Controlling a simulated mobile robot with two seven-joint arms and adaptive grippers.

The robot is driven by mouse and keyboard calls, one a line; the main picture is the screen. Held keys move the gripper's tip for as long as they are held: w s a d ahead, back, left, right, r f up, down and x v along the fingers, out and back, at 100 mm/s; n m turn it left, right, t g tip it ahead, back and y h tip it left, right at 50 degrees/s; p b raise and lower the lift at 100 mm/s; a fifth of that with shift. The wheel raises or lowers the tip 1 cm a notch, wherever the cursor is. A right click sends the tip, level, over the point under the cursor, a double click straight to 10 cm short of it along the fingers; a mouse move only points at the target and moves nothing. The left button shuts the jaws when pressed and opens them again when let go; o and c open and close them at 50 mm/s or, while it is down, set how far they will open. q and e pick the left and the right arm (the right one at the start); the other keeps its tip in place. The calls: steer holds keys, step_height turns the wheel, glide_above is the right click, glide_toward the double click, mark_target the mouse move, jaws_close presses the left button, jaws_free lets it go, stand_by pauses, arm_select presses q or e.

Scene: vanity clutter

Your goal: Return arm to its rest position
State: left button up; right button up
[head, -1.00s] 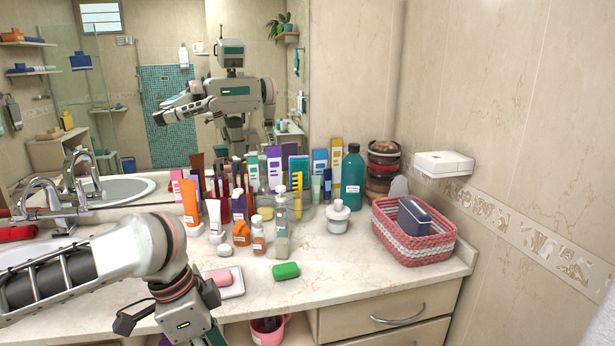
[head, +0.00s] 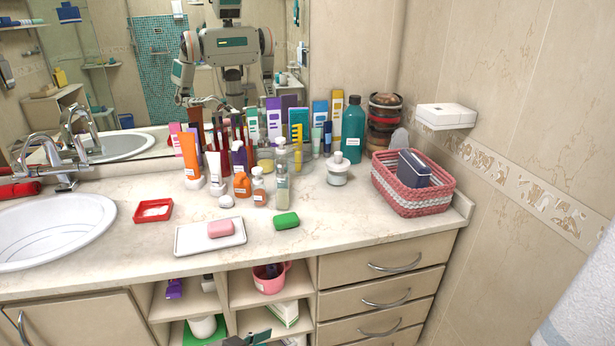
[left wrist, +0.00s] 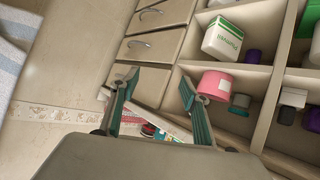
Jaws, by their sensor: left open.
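My left gripper (left wrist: 156,82) is open and empty in the left wrist view, its two teal-tipped fingers spread apart, touching nothing that I can see. It points toward the front of the vanity, with drawers and open shelves beyond it. In the head view only a small dark and teal part, likely of this gripper, shows at the bottom edge (head: 250,340), below the countertop. The rest of my left arm is out of the head view. My right gripper is not in view.
The countertop (head: 330,235) holds a soap dish (head: 190,240) with pink soap, green soap (head: 287,221), several bottles, and a woven basket (head: 412,200). Below are drawers (head: 385,292) and open shelves with a pink cup (head: 268,283). A towel (head: 580,300) hangs at right.

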arm_select(q)
steer(key=s+a+f+n+t+y, duration=0.1)
steer(key=s+a+f+y, duration=0.4)
steer(key=s+a+f, duration=0.7)
steer(key=shift+s+a+f+n+t, duration=0.3)
steer(key=shift+s+a+f+t, duration=0.1)
steer(key=shift+s+a, duration=0.75)
